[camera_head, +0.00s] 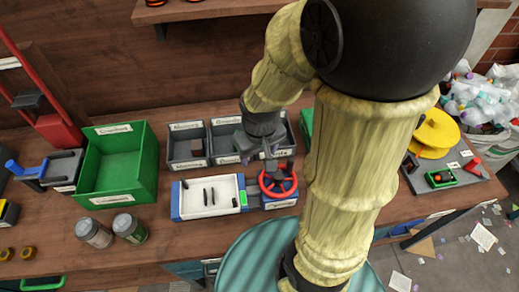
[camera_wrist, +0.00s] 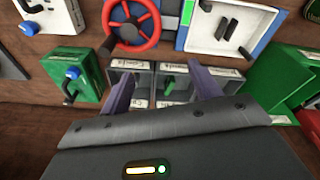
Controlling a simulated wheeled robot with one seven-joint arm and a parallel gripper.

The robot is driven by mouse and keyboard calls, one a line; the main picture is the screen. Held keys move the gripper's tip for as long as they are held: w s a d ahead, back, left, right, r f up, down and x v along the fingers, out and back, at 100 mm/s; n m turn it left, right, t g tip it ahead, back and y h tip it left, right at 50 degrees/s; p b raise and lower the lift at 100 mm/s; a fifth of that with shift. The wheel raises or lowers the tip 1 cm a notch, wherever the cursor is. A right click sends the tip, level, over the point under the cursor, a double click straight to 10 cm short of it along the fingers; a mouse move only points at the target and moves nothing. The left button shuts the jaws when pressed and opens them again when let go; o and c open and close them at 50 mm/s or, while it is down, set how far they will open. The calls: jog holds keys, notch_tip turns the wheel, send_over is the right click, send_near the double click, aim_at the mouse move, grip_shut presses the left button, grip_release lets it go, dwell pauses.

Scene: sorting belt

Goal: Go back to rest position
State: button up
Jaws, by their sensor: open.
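My gripper (camera_head: 262,143) is over the workbench, just above the grey compartment bins and behind the red wheel. In the wrist view my gripper (camera_wrist: 165,90) has its two purplish fingers spread wide apart, with nothing between them. The grey bins (camera_wrist: 143,68) lie beyond the fingers, and one compartment holds a green piece (camera_wrist: 168,84). My arm reaches across the middle of the head view and hides part of the bench behind it.
A red wheel (camera_head: 278,180) stands near my gripper, beside a white tray (camera_head: 226,203) with dark sticks. A green crate (camera_head: 148,180) and two jars (camera_head: 95,232) are at left. A yellow disc machine (camera_head: 436,135) is at right. A shelf (camera_head: 205,9) hangs above.

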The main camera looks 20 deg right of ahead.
jog(key=shift+s+r+m+t, duration=0.2)
jog(key=shift+r+m+t, duration=0.2)
jog(key=shift+r+m, duration=0.25)
jog(key=shift+f, duration=0.1)
jog(key=shift+w+p+v, duration=0.2)
jog(key=shift+p+v, duration=0.75)
